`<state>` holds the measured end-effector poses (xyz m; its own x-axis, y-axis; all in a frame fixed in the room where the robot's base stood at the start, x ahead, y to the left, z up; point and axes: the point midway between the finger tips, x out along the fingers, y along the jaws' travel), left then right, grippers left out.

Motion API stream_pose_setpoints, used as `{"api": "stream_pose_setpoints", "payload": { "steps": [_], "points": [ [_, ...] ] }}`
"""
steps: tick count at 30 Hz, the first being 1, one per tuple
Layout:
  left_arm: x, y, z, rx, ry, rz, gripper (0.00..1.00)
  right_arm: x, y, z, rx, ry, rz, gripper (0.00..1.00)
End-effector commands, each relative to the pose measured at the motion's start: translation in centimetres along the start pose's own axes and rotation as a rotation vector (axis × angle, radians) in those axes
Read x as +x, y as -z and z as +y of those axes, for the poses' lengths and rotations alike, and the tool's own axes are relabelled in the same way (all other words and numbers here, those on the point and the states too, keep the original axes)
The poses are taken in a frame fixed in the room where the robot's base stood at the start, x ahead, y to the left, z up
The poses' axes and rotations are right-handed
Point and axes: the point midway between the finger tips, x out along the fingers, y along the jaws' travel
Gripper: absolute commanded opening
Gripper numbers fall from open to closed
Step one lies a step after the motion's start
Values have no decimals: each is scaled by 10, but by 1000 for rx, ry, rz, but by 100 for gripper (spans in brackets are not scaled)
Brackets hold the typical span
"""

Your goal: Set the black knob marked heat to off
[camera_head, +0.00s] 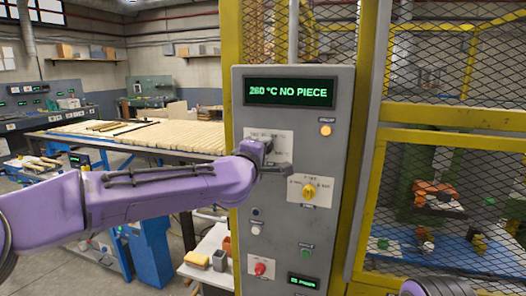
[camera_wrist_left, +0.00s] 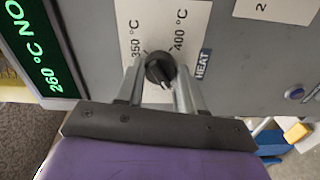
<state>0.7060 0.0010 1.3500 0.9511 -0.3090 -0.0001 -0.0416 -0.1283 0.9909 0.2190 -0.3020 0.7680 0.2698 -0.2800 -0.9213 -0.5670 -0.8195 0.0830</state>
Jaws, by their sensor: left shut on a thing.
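The black heat knob (camera_wrist_left: 159,70) sits on a white label plate (camera_wrist_left: 194,22) in the left wrist view. The plate reads 350 °C, 400 °C and HEAT. My left gripper (camera_wrist_left: 160,78) has one finger on each side of the knob and is shut on it. I cannot tell which mark the knob points to. In the head view my left gripper (camera_head: 283,168) is against the grey control panel (camera_head: 335,140) and hides the knob. The panel's display (camera_head: 289,92) reads 260 °C NO PIECE. My right gripper is not in view.
A yellow knob (camera_head: 309,192) is on its own plate right of and below my left gripper. An orange lamp (camera_head: 326,130), a red button (camera_head: 260,268) and a green button (camera_head: 305,253) are also on the panel. Yellow-framed mesh fencing (camera_head: 450,75) stands to the right.

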Motion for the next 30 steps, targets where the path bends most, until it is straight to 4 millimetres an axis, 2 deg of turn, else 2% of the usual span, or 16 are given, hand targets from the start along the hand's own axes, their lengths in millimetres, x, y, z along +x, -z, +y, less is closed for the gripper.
{"api": "stream_pose_setpoints", "payload": {
  "steps": [3,4,6,14,17,24,30],
  "points": [
    [0,0,-1,-2,2,0,7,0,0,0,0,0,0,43],
    [0,0,-1,-2,2,0,44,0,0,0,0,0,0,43],
    [0,0,-1,-2,2,0,63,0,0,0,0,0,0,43],
    [0,0,-1,0,1,0,63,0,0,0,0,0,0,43],
    [-8,0,-2,0,-1,1,63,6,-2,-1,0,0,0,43],
    [-63,0,-4,-1,-3,0,63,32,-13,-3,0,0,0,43],
    [-98,0,-2,-1,-1,0,63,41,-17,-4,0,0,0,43]
  ]
}}
